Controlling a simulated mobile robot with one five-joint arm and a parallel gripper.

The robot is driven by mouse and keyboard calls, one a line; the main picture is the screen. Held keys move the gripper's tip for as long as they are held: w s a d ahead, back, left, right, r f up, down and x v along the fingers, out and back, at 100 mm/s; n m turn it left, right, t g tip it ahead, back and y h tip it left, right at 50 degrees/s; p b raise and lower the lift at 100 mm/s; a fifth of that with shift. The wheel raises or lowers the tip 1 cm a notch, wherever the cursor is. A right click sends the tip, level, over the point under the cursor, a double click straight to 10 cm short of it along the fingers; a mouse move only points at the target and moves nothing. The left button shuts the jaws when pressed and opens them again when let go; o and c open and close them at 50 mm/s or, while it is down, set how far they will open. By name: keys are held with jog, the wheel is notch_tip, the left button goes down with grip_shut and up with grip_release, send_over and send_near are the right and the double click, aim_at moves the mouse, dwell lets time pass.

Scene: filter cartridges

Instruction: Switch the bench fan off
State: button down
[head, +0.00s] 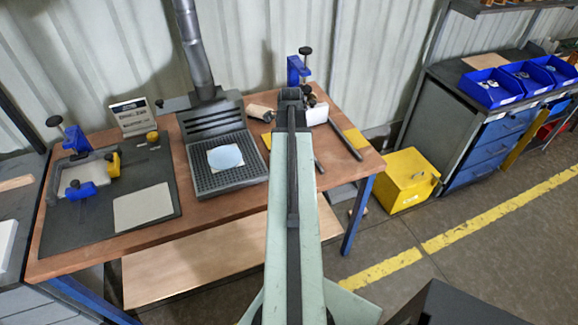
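The only fan-like unit I see is a dark grey extraction hood (212,118) on the wooden bench. A grey duct (192,45) rises from it, and a pale blue disc (226,157) lies on its grate. A small yellow-topped knob (152,136) stands left of the hood, by a small sign; I cannot tell whether it is the fan's switch or how it is set. My arm reaches away over the bench's right part. My gripper (291,96) is at its far end, right of the hood. Its fingers cannot be made out, so its opening is unclear.
A dark mat (152,178) with a blue-and-yellow clamp fixture covers the bench's left. Behind my gripper stands a blue clamp (297,68); a dark bar (345,138) lies right. A yellow box (405,180) sits on the floor. Blue bins (490,88) top a cabinet at right.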

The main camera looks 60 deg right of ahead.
jog(key=shift+f+b, duration=1.55)
dwell(1.1)
jog(key=shift+r, duration=0.15)
notch_tip(320, 180, up, 7)
jog(key=p, duration=0.7)
